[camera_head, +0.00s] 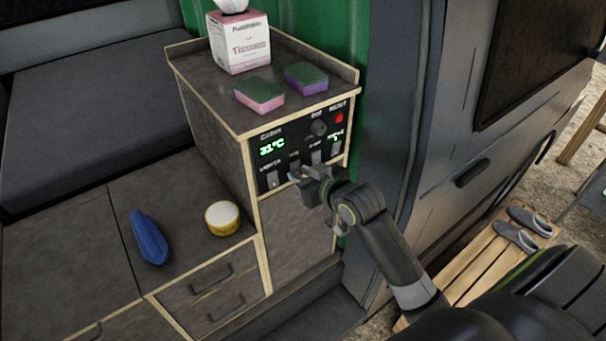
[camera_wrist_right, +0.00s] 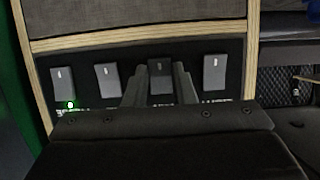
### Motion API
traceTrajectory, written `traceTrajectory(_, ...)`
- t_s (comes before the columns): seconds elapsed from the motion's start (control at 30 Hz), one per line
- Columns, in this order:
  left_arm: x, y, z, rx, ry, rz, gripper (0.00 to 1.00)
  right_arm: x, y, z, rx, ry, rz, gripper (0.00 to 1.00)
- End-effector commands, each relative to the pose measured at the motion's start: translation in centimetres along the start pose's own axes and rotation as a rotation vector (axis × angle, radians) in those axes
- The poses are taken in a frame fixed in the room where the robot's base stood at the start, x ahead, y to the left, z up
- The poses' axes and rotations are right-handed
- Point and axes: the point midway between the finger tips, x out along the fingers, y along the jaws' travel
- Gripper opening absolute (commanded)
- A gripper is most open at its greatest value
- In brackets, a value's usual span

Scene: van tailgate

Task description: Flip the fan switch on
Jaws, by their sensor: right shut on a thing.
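The black control panel (camera_head: 268,178) on the front of the cabinet has a green 31°C display, a knob, a red button and a row of switches. My right gripper (camera_head: 309,184) is at the second switch from the left in the head view; its label is too small to read, and I take it as the fan switch. In the right wrist view, the fingers (camera_wrist_right: 160,88) stand on both sides of this fan switch (camera_wrist_right: 161,75), shut on it. A green light (camera_wrist_right: 70,104) glows by the leftmost switch there. My left gripper is not in view.
A tissue box (camera_head: 239,42), a pink sponge (camera_head: 259,95) and a purple sponge (camera_head: 306,78) are on the cabinet top. A yellow-rimmed round tin (camera_head: 222,218) and a blue case (camera_head: 149,238) lie on the lower counter. The van's door pillar (camera_head: 385,150) is close to my right arm.

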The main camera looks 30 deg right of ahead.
Motion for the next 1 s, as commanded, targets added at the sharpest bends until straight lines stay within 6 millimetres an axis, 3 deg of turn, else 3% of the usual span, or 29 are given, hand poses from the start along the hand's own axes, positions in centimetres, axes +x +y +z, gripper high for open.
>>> traceTrajectory(0.1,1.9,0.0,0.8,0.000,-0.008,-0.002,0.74,0.3,0.0,0.7,0.000,0.069,0.000,0.01)
traceTrajectory(0.33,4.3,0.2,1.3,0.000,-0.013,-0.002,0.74,0.4,0.0,0.8,-0.001,0.196,0.000,0.01)
traceTrajectory(0.8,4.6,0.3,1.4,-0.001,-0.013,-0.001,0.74,0.2,0.0,0.2,-0.002,0.244,-0.001,0.01)
traceTrajectory(0.83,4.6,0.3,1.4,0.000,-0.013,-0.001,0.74,0.2,0.0,0.2,-0.002,0.244,-0.001,0.25)
traceTrajectory(1.0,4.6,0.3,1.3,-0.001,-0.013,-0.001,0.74,0.2,0.0,0.3,-0.001,0.241,-0.001,0.45)
